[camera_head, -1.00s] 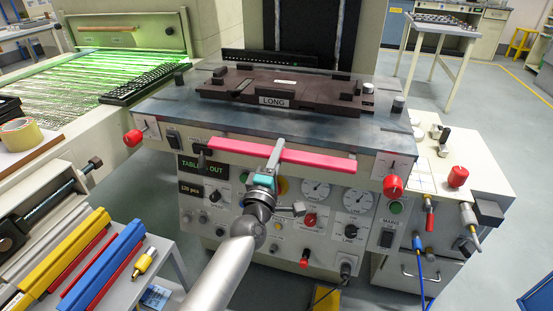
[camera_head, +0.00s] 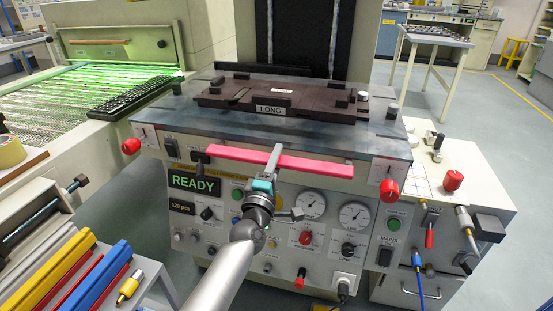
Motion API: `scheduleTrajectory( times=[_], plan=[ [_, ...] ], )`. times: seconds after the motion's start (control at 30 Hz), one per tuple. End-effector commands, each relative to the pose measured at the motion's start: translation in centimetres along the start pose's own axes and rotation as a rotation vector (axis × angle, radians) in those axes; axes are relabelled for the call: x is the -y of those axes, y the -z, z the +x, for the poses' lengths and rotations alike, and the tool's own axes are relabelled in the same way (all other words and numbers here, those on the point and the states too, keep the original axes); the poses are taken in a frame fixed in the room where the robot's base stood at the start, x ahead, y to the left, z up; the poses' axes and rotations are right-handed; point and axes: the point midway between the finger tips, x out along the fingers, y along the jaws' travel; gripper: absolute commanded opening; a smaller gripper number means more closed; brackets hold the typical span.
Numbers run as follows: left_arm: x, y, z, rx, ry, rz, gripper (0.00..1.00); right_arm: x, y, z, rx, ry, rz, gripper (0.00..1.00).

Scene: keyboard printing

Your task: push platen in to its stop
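The platen (camera_head: 190,112) is a dark grey metal plate on top of the machine. It carries a brown keyboard fixture (camera_head: 320,106) labelled LONG. A pink-red bar (camera_head: 315,165) runs along the machine's front, just below the platen. My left gripper (camera_head: 274,160) reaches up from below, its grey finger end overlapping the middle of the bar. The fingers show edge-on as one narrow piece, so I cannot tell whether they are open or shut, or touching. The green display (camera_head: 194,183) reads READY. My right gripper is out of view.
Red knobs (camera_head: 389,191) flank the front panel of dials and switches. A lit green conveyor (camera_head: 45,105) with a black keyboard (camera_head: 133,95) lies at the left. Yellow and blue bars (camera_head: 88,272) sit at the lower left. Open floor shows at the right.

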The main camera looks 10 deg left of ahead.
Motion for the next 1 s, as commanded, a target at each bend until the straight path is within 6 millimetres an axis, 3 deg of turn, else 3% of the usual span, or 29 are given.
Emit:
scheduleTrajectory(
  times=[0.13, 0.47, 0.67, 1.0],
  plan=[
    [-0.1, 0.0, 0.0, -0.001, -0.002, 0.0, 0.5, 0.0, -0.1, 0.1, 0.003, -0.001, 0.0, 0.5],
    [-0.1, 0.0, -0.4, -0.001, -0.002, 0.0, 0.5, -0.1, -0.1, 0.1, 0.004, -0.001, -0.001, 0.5],
    [-0.2, 0.1, -2.9, -0.001, 0.0, 0.001, 0.5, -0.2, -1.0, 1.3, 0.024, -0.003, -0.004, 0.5],
    [-0.1, 0.0, -9.2, 0.0, 0.002, 0.001, 0.5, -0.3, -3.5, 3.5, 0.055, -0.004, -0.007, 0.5]
  ],
)
